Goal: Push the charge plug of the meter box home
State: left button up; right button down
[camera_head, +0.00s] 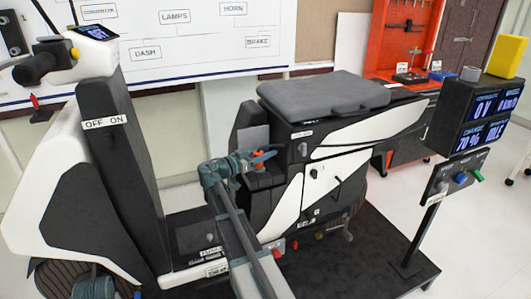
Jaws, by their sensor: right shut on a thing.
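I cannot tell which one is the charge plug. My right gripper (262,157) is shut on a small orange piece (258,168) beside the black and white scooter body, well left of the meter box. Its fingers partly hide this piece. Teal parts of my left arm show at the bottom left edge; its jaw opening cannot be made out.
The scooter rig, with grey seat (325,93) and white front shield (50,190), fills the middle and left. An orange tool board (408,35) stands behind.

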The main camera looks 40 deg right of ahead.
jog(key=shift+f+b, duration=0.5)
jog(key=shift+f, duration=0.05)
jog(key=shift+c, duration=1.8)
grip_release()
jog(key=shift+r, duration=0.1)
jog(key=a, duration=1.3)
jog(key=shift+w+a, duration=0.3)
jog(key=shift+a, duration=0.1)
